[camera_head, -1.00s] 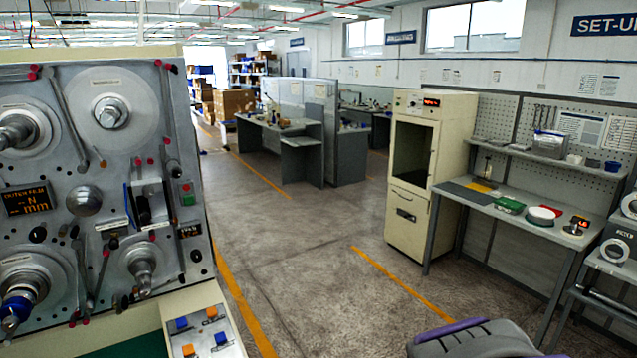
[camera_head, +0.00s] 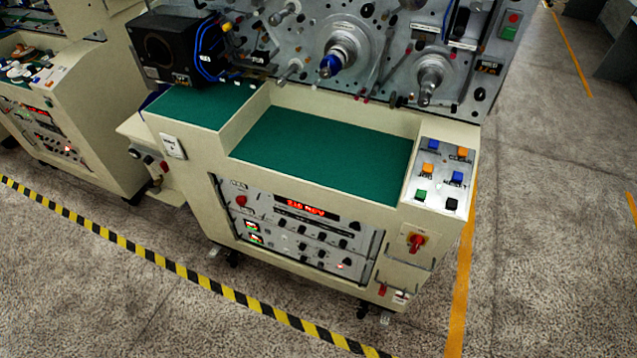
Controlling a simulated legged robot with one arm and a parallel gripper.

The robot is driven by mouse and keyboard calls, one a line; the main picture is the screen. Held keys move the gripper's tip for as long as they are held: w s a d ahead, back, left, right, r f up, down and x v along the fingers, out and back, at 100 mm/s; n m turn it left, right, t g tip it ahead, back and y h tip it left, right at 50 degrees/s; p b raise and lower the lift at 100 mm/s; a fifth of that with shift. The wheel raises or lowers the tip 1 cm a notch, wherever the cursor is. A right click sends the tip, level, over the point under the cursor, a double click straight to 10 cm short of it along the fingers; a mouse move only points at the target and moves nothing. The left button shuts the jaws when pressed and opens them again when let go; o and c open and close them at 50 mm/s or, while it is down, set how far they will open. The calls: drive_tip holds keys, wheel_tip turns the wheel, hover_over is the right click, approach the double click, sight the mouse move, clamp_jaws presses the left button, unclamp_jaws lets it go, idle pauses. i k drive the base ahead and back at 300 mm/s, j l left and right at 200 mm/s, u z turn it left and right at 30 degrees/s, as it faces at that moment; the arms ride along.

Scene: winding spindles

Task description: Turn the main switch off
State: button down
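A red knob (camera_head: 241,200) also shows on the front control panel. My gripper is not in view.
A yellow-black floor stripe (camera_head: 190,275) runs in front of the machine. The button panel (camera_head: 442,175) is above the switch. A second machine (camera_head: 75,110) stands at left. Speckled floor (camera_head: 560,250) is free at right, beyond an orange line (camera_head: 462,280).

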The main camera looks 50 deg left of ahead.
sight(417, 240)
drive_tip(key=u, duration=2.2)
drive_tip(key=z, duration=1.05)
drive_tip(key=l+z, duration=0.6)
drive_tip(key=l, duration=0.25)
